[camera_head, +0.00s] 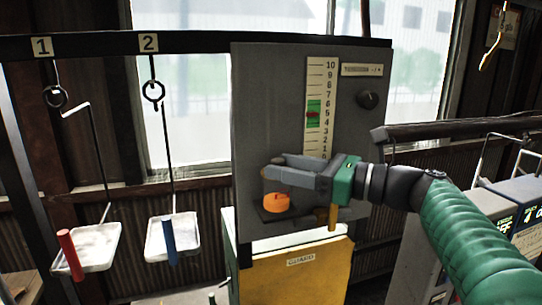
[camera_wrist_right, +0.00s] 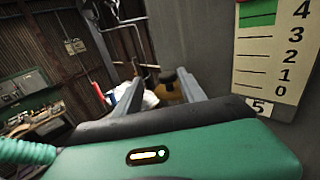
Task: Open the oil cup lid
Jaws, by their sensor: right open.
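The oil cup (camera_head: 276,203) is a small rounded orange cup on a dark ledge at the lower left of the grey panel (camera_head: 270,110). A small knob shows on its top. I cannot make out the lid as a separate part. My right gripper (camera_head: 270,167) comes in from the right, open and empty, its fingertips just above the cup in the head view. In the right wrist view the dark knob (camera_wrist_right: 168,75) and part of the amber cup (camera_wrist_right: 171,92) show between the two fingers, beyond them. My left gripper is not in view.
The panel bears a number scale (camera_head: 320,105) and a black knob (camera_head: 371,97). A yellow guard box (camera_head: 300,275) stands below. Trays with red (camera_head: 70,254) and blue (camera_head: 169,240) handles hang from hooks 1 and 2 at left. A dark bar (camera_head: 455,128) crosses at right.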

